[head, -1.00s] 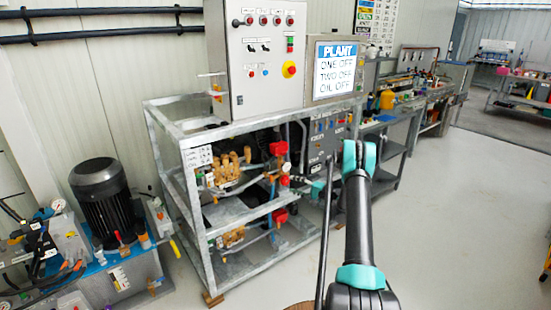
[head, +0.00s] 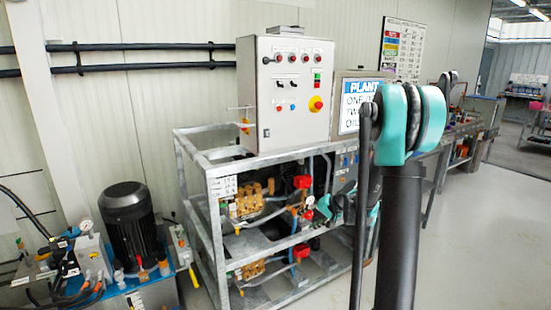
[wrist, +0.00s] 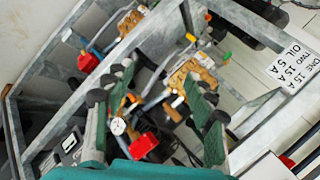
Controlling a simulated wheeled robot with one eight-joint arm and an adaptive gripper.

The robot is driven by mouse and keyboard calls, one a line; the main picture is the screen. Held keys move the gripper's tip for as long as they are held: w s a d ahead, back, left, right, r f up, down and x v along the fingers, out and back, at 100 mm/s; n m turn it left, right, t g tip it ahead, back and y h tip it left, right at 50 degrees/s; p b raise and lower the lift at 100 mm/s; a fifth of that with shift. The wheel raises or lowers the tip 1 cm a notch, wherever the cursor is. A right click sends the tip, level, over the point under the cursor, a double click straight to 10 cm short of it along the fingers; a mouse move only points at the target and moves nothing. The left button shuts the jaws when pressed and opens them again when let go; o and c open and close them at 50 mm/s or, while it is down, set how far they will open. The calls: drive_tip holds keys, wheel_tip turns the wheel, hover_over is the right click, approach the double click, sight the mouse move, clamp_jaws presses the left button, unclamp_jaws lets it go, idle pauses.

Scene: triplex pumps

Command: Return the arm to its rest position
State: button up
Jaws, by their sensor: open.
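My arm (head: 400,230) stands upright in the right half of the head view, its dark link topped by a teal joint. My gripper (wrist: 160,80) shows in the wrist view with its two green, dark-padded fingers spread apart. No held object shows between them. Behind the fingers are the pump frame's (wrist: 75,65) grey bars, brass pump parts and red fittings; I cannot tell the distance to them. In the head view the gripper is partly hidden beside my arm, in front of the pump rig (head: 205,215).
A grey control box (head: 290,95) with buttons sits atop the rig. A plant sign (head: 352,105) is partly hidden by my arm. A black motor (head: 130,220) on a blue unit stands at left. Benches line the wall at right. Open floor (head: 490,230) lies at lower right.

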drive_tip(key=s+d+f+n+h, duration=0.1)
drive_tip(key=s+d+h, duration=0.1)
drive_tip(key=s, duration=0.8)
drive_tip(key=s+d+n+g+h, duration=0.1)
drive_tip(key=s+d+h, duration=0.1)
drive_tip(key=s, duration=0.9)
drive_tip(key=s+d+f+n+h, duration=0.1)
drive_tip(key=s+d+h, duration=0.1)
drive_tip(key=s, duration=0.9)
drive_tip(key=shift+s+d+f+h, duration=0.25)
drive_tip(key=shift+f+h, duration=0.05)
drive_tip(key=shift+h, duration=0.4)
